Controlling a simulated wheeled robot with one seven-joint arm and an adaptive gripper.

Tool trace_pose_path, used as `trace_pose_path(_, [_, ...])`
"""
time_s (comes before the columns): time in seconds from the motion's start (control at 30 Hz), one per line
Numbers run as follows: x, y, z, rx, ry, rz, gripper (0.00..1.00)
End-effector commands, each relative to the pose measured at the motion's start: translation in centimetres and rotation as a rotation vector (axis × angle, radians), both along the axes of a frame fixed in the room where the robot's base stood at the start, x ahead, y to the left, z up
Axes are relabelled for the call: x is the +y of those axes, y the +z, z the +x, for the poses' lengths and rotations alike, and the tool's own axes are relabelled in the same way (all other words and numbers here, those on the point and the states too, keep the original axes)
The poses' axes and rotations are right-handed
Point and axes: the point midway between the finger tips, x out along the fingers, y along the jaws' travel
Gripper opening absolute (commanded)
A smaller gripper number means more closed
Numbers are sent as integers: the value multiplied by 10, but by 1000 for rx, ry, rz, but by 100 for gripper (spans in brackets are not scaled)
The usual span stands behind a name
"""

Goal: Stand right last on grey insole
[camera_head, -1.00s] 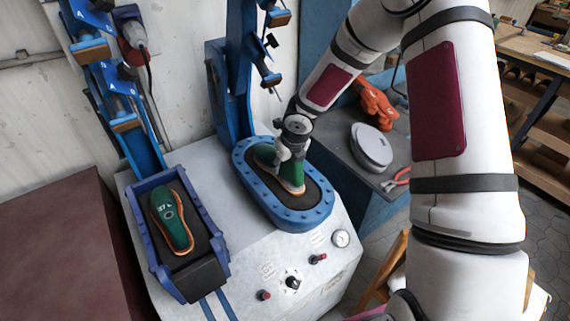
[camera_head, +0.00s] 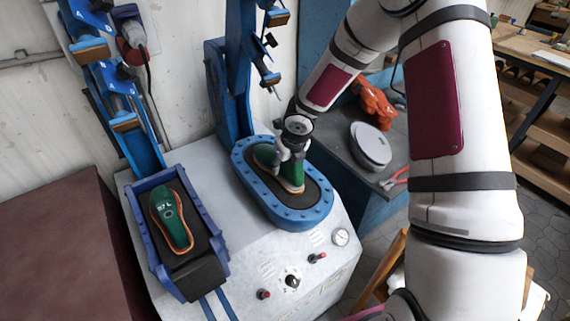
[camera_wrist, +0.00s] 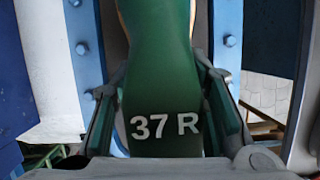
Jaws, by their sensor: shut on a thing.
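The right last (camera_wrist: 162,85) is green and marked 37 R in the wrist view. It also shows in the head view (camera_head: 294,174), over the dark pad of the blue oval station (camera_head: 300,219). My gripper (camera_head: 290,152) is shut on it, with one finger on each side in the wrist view (camera_wrist: 170,105). An orange-tan edge shows under the last's front. Whether the last touches the pad, and any grey insole beneath it, I cannot tell. A second green last (camera_head: 172,219), marked 37 L, lies on a sole in the blue tray (camera_head: 222,262) at left.
A blue column (camera_head: 240,70) with clamps rises behind the oval station. Knobs (camera_head: 292,281) and a gauge (camera_head: 341,237) sit on the machine's front.

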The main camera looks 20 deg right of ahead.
Motion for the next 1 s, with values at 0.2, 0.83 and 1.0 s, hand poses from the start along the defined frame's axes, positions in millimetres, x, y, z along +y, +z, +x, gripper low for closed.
trace_pose_path(0.2, [0, -2, 1, -2, 1, 0, 8])
trace_pose_path(0.83, [-1, 0, -1, 0, -1, -1, 64])
trace_pose_path(1.0, [-3, 19, -7, -3, -4, 0, 64])
